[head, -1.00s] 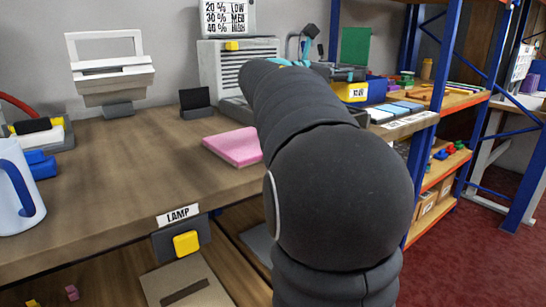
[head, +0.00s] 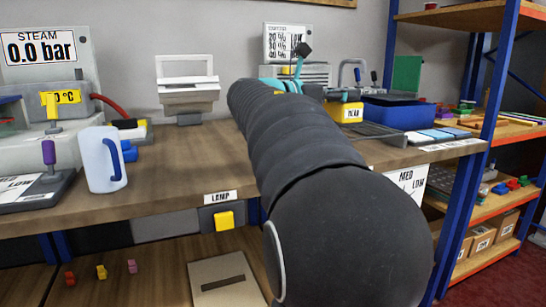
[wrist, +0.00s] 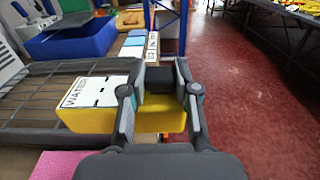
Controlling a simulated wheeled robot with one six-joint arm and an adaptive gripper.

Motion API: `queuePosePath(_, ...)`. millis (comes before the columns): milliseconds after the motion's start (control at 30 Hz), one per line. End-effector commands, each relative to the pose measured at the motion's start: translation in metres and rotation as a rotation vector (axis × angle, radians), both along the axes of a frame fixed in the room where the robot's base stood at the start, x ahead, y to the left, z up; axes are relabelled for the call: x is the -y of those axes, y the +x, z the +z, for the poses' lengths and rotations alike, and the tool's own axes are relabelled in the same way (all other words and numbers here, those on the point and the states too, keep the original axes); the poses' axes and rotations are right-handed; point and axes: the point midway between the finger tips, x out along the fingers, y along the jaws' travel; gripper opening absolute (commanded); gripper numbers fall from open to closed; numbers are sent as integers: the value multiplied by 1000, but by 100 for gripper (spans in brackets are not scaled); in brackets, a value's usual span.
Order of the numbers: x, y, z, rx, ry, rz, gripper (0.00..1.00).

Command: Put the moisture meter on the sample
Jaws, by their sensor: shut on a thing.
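The moisture meter seems to be the yellow block with a white label reading WATER (wrist: 80,115). In the head view the yellow block (head: 346,113) shows just right of my arm. My gripper (wrist: 160,95) is shut on its right part in the wrist view, with a finger on either side. A pink pad (wrist: 52,166), likely the sample, shows at the lower left of the wrist view, nearer the camera than the meter and apart from it in the picture. In the head view my arm hides the pad and most of my gripper.
A dark wire rack (wrist: 35,105) lies left of the meter in the wrist view. A blue bin (head: 398,113) stands behind it, with blue and white tiles (head: 440,133) beside. A pale mug (head: 101,160) stands on the left part of the bench (head: 175,170).

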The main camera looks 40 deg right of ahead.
Motion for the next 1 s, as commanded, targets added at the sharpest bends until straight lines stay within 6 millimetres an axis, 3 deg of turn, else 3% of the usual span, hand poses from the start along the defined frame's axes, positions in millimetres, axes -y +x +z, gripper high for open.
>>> queuePosePath(67,-16,-8,3,5,-1,1,0)
queuePosePath(167,-24,-3,1,0,2,-1,0)
queuePosePath(700,-54,92,-56,0,2,4,0)
queuePosePath(1000,-57,101,-72,-1,2,2,0)
